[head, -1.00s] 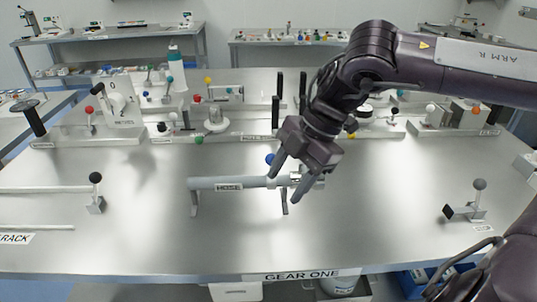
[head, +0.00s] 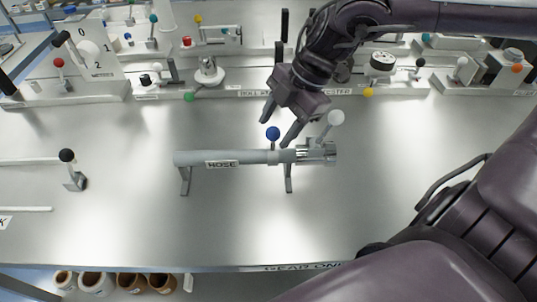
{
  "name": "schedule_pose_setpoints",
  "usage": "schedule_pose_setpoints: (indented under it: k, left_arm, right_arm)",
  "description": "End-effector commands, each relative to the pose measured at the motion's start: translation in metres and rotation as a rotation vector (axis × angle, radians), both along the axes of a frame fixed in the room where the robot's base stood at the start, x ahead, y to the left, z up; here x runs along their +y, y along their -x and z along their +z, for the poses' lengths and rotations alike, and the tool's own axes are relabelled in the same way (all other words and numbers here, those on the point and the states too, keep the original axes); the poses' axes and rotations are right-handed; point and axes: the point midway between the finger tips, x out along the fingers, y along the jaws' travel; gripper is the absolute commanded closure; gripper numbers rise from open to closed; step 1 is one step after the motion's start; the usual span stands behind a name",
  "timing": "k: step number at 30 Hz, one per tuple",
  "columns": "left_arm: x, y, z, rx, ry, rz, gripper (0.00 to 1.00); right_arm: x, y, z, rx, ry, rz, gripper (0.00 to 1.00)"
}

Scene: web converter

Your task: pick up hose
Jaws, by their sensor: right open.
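The hose (head: 240,158) is a grey horizontal tube with a "HOSE" label, resting on two short legs on the steel table. A blue ball knob (head: 273,133) stands up from it right of its middle. A metal coupling with a white ball lever (head: 336,118) is at its right end. My right gripper (head: 278,132) is open and empty, pointing down just above and behind the hose, with its fingertips around the blue knob's place in the picture. Whether it touches the knob or hose I cannot tell. My left gripper is not in view.
A row of fixtures with coloured knobs, including a dial (head: 382,62) and a numbered panel (head: 92,50), lines the back. A black-knobbed lever (head: 70,170) stands at left. The steel table (head: 130,215) is clear in front of the hose.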

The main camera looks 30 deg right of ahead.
Motion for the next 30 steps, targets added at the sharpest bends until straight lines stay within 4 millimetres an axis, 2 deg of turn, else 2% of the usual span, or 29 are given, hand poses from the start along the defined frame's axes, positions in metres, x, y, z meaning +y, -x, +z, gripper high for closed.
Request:
schedule_pose_setpoints:
  k: [1,6,15,27,30]
  left_arm:
    - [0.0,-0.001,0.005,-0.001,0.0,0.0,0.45]
    - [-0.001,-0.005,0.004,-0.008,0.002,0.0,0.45]
    - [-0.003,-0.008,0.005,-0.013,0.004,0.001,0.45]
    - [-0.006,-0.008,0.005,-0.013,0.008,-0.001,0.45]
    - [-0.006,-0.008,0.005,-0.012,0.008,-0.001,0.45]
  right_arm:
    - [0.004,0.001,-0.005,0.006,0.0,0.002,0.48]
    - [0.01,-0.003,-0.021,0.004,0.0,-0.001,0.48]
    - [0.011,-0.004,-0.024,-0.001,0.0,0.0,0.48]
    - [0.011,-0.004,-0.023,-0.001,0.0,-0.001,1.0]
    - [0.011,-0.004,-0.023,-0.001,0.0,-0.001,1.0]
